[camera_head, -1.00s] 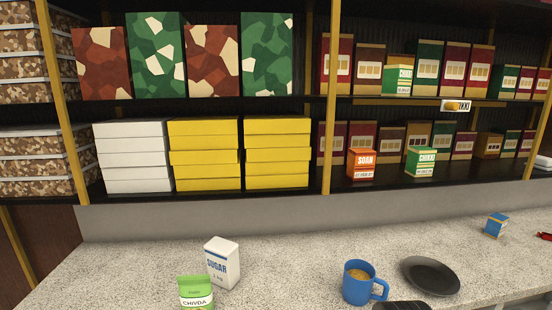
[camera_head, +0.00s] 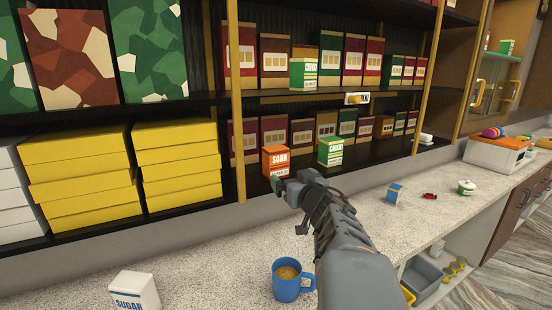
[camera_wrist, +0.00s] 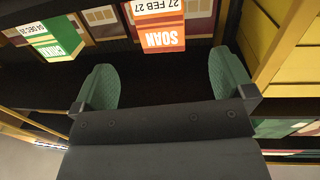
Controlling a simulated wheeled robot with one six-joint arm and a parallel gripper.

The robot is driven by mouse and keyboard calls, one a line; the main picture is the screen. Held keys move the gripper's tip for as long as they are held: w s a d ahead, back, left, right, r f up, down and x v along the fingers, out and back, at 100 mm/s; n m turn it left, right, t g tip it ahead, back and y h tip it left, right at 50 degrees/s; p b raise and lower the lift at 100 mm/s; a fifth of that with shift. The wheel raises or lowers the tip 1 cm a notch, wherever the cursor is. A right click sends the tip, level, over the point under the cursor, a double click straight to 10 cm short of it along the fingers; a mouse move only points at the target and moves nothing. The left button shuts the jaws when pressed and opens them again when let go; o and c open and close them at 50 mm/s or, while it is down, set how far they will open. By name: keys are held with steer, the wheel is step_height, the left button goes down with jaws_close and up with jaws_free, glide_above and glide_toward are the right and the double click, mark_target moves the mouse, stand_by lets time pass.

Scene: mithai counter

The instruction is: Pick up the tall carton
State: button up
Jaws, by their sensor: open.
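No carton is marked as the tall one. An orange carton reading "SOAN" (camera_head: 276,158) stands on the lower shelf. A green and white carton (camera_head: 330,150) stands to its right, and a similar one (camera_head: 303,73) is on the shelf above. My gripper (camera_head: 284,182) is at the lower shelf's front, just below the orange carton in the head view, and partly covers its base. In the wrist view, the picture is upside down; my gripper (camera_wrist: 165,88) is open and empty, with the orange carton (camera_wrist: 158,30) ahead between its green fingers and the green carton (camera_wrist: 48,42) to the left.
Dark red, brown and green boxes (camera_head: 243,140) line up behind. A yellow post (camera_head: 236,110) and stacked yellow boxes (camera_head: 180,165) stand left. The counter (camera_head: 215,275) below holds a blue mug (camera_head: 287,282), a sugar box (camera_head: 134,292) and a small blue box (camera_head: 394,193).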

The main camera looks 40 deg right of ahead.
mark_target(280, 160)
steer(key=shift+n+t+y, duration=0.3)
steer(key=shift+n+y, duration=0.2)
steer(key=shift+y, duration=0.4)
steer(key=w, duration=0.2)
steer(key=w+d, duration=0.1)
steer(key=w, duration=0.2)
steer(key=w+d+r, duration=0.1)
steer(key=w, duration=0.1)
steer(key=shift+w+p, duration=0.35)
steer(key=shift+p, duration=0.05)
steer(key=shift+w+d+r+p, duration=0.1)
steer(key=shift+w+d+p, duration=0.1)
steer(key=shift+w, duration=0.65)
steer(key=shift+w+d+r+p, duration=0.1)
steer(key=shift+w+p, duration=0.1)
steer(key=shift+w, duration=0.65)
steer(key=shift+w+d+p, duration=0.15)
steer(key=shift+w+p, duration=0.05)
steer(key=shift+w, duration=0.65)
steer(key=c, duration=1)
steer(key=shift+c, duration=0.3)
steer(key=shift+s+r, duration=0.1)
